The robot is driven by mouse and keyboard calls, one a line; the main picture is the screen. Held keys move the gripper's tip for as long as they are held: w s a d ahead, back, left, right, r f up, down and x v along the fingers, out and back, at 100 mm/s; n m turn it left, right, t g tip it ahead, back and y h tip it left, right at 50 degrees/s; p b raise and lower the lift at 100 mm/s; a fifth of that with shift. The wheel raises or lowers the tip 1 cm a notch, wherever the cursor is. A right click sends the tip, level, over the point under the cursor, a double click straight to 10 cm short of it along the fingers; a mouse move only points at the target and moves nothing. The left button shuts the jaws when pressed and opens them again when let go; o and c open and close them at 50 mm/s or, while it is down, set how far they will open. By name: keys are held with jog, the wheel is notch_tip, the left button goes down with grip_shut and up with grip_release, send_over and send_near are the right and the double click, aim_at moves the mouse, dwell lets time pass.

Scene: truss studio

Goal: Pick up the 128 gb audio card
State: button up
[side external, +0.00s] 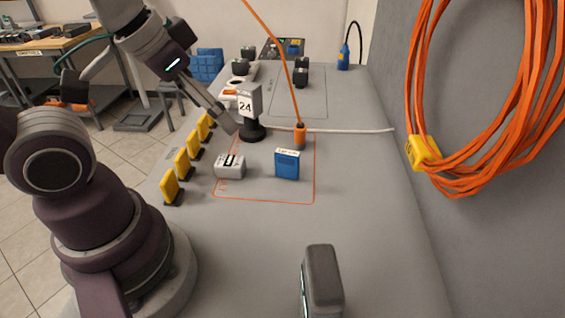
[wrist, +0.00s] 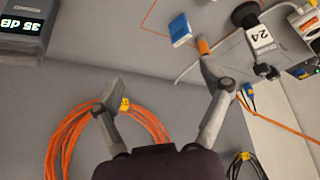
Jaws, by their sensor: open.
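No label reading 128 GB is legible, so I cannot tell which item is the audio card. A blue card-like block (side external: 287,165) with a white label on top stands on the table inside an orange outline. It also shows in the wrist view (wrist: 180,30), beyond the fingertips. A grey block (side external: 230,167) with a dark and white label sits to its left. Several yellow upright pieces (side external: 183,163) stand in a row further left. My gripper (side external: 228,123) is above the table, behind the grey block. Its fingers are spread and empty in the wrist view (wrist: 160,82).
A stand with a "24" sign (side external: 249,101) is close beside my gripper. An orange plug (side external: 299,136) with a rising cable stands behind the blue block. An orange cable coil (side external: 490,170) hangs on the right wall. A dark upright device (side external: 321,275) stands at the front.

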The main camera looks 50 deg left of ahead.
jog(key=c, duration=0.6)
jog(key=shift+o, duration=0.2)
jog(key=n+g, duration=0.5)
jog(key=n, duration=1.4)
send_over(287, 177)
jog(key=s, duration=0.1)
notch_tip(287, 177, down, 6)
jog(key=f+n, duration=0.1)
jog(key=w+a+f+n, duration=0.1)
jog(key=f+n, duration=0.2)
jog(key=n, duration=0.1)
jog(key=shift+w+a+f+g, duration=0.25)
jog(key=shift+w+a+g, duration=0.05)
jog(key=shift+w+a, duration=0.1)
jog(key=shift+n, duration=0.3)
jog(key=f, duration=0.7)
jog(key=d+f, duration=0.1)
jog(key=f, duration=0.2)
jog(key=shift+s+d+f, duration=0.1)
jog(key=shift+s+f, duration=0.05)
